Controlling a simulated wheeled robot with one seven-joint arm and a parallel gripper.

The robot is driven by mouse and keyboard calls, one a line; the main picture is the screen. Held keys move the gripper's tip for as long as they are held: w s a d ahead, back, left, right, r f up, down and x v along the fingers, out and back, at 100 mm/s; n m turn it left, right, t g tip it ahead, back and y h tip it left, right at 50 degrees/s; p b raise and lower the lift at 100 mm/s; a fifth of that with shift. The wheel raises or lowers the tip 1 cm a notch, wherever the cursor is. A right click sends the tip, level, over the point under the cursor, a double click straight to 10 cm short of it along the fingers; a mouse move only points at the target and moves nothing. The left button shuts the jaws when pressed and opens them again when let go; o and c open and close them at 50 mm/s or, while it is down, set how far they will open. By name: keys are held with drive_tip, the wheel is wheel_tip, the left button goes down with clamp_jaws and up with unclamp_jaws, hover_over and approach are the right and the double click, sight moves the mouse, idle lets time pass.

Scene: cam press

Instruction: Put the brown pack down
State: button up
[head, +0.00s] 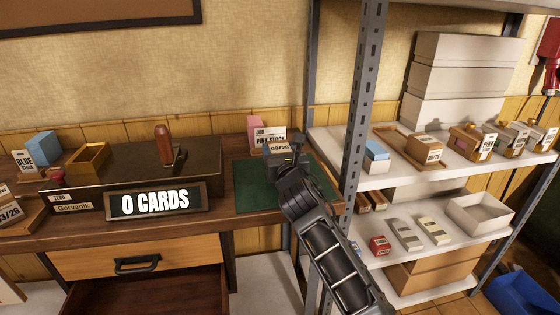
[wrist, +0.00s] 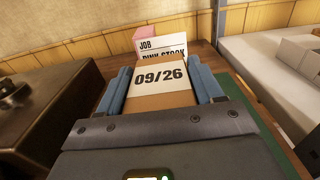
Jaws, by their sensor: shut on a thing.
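The brown pack (wrist: 158,99) has a white label reading 09/26. My gripper (wrist: 160,92) is shut on it, with one blue-padded finger on each side. In the head view, the pack's label (head: 281,148) shows just past my gripper (head: 284,158), over the green mat (head: 252,190) on the desk. I cannot tell whether the pack touches the mat. My gripper and arm hide part of the mat.
Behind the pack stand a pink block (head: 255,123) and a JOB PINK STOCK card (head: 270,138). The press (head: 130,170) with a 0 CARDS sign is left of the mat. A metal shelf post (head: 362,100) rises close right of my arm. The desk drawer (head: 150,290) is open.

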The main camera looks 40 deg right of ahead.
drive_tip(key=shift+f, duration=1.1)
drive_tip(key=shift+f, duration=0.15)
drive_tip(key=o, duration=1.2)
drive_tip(key=shift+o, duration=0.2)
drive_tip(key=v, duration=1.2)
